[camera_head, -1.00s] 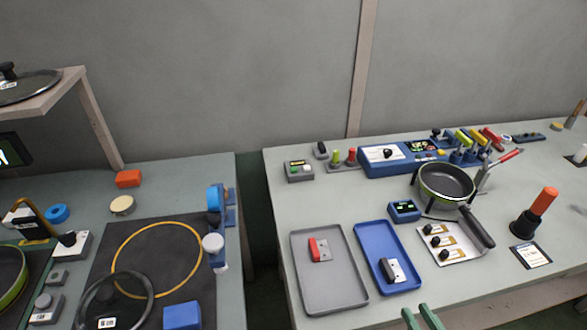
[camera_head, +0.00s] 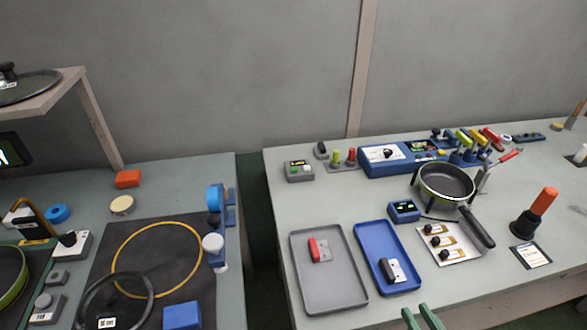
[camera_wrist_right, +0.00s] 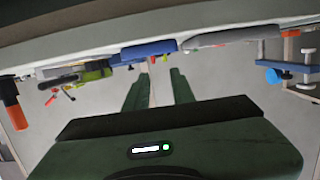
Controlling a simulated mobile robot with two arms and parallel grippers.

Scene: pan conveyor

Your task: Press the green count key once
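My right gripper (camera_head: 421,316) shows as two green fingers at the bottom edge of the head view, in front of the table and far from the box. In the right wrist view its fingers (camera_wrist_right: 160,90) are apart with nothing between them. My left gripper is not in view.
A grey tray (camera_head: 328,297) and a blue tray (camera_head: 364,239) lie near the front edge. A pan (camera_head: 446,181), a blue device with a dark screen (camera_head: 404,210) and a long blue console (camera_head: 372,169) are to the right. Table space behind the grey tray is clear.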

